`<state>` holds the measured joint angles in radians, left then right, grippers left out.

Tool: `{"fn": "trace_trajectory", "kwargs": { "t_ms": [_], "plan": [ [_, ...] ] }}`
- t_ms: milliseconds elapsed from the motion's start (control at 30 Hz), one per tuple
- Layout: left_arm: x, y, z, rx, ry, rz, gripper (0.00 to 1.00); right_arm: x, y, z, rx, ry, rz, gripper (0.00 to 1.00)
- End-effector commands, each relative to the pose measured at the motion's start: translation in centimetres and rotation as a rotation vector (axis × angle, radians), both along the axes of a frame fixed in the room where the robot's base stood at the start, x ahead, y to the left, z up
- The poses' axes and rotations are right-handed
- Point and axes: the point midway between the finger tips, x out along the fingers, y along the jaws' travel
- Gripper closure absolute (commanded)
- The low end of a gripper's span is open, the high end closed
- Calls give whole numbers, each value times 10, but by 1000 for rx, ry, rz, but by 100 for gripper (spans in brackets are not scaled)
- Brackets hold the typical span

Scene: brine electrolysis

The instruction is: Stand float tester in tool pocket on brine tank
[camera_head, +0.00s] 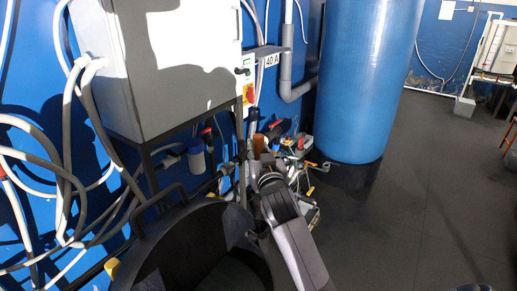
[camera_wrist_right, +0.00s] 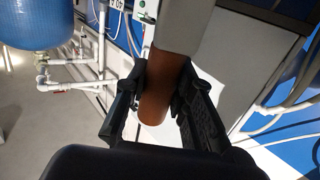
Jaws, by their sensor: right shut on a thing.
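My right gripper (camera_wrist_right: 160,88) is shut on a brown cylindrical piece with a wider light grey part above it. I take this to be the float tester (camera_wrist_right: 155,108). Its brown part also shows in the head view (camera_head: 258,143), just beyond the right gripper (camera_head: 267,162). A large black open vessel (camera_head: 185,245), probably the brine tank, stands at the lower left, left of my right arm. I cannot make out a tool pocket on it. My left gripper is not in view.
A grey cabinet (camera_head: 175,60) on legs stands at the blue wall, with loose hoses (camera_head: 62,190) at left. Valves and pipework (camera_head: 300,150) crowd the area beyond my gripper. A tall blue tank (camera_head: 368,80) stands behind. The dark floor (camera_head: 430,200) at right is clear.

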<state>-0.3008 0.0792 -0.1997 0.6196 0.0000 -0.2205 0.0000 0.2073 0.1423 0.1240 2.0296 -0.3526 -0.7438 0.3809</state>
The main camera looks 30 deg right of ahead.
Motion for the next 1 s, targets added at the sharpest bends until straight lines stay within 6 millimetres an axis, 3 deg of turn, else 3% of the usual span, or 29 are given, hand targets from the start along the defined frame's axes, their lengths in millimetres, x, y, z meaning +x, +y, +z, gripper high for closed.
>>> {"fn": "trace_trajectory", "kwargs": {
  "t_ms": [1000],
  "plan": [
    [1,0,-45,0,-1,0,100,0,0,-63,-1,-2,-1,100]
  ]
}}
